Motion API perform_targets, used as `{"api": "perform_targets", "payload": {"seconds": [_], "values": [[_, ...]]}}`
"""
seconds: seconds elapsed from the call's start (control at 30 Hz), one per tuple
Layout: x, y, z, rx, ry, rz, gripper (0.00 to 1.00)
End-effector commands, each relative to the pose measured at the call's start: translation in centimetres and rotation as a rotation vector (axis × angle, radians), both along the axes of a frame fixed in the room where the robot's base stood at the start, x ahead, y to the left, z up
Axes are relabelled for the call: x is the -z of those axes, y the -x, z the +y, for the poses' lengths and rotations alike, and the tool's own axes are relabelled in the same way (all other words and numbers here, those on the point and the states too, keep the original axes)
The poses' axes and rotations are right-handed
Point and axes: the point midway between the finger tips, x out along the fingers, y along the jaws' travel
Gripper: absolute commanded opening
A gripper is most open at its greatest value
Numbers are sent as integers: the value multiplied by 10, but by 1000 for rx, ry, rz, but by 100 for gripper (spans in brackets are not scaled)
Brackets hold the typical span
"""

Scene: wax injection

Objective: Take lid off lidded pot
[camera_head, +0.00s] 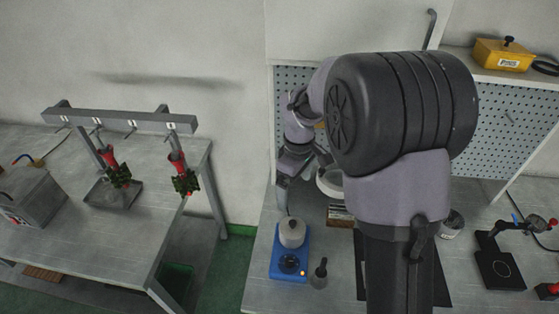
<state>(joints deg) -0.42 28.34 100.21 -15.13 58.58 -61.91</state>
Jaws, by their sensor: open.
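A small pale grey pot (292,236) with a lid and a knob on top stands upright on a blue hotplate (289,272) at the front left of the right-hand bench. The lid appears to sit on the pot. My gripper (300,166) is behind and above the pot, near the pegboard, clearly apart from it. It is open, and I see nothing held in it. My large arm link hides part of the bench behind and to the right, and the fingertips are small and hard to make out.
A dark small-necked item (319,274) stands just right of the hotplate. A round white vessel (328,182) is partly hidden behind my arm, with a brown block (340,215) in front. A jar (451,224) and a black stand (499,268) are at right.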

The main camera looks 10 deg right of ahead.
Motion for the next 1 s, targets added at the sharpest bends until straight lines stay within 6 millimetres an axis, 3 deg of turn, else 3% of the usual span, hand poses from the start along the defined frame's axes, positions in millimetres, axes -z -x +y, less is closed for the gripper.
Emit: {"api": "perform_targets", "payload": {"seconds": [0.17, 0.43, 0.73, 0.9, 1.0], "values": [[36, -6, -2, -61, 8, 27, 100], [116, -6, -2, -58, 9, 26, 100], [150, -7, -3, -56, 8, 24, 100], [185, -8, -5, -56, 8, 25, 100], [190, -9, -5, -56, 8, 23, 100]]}}
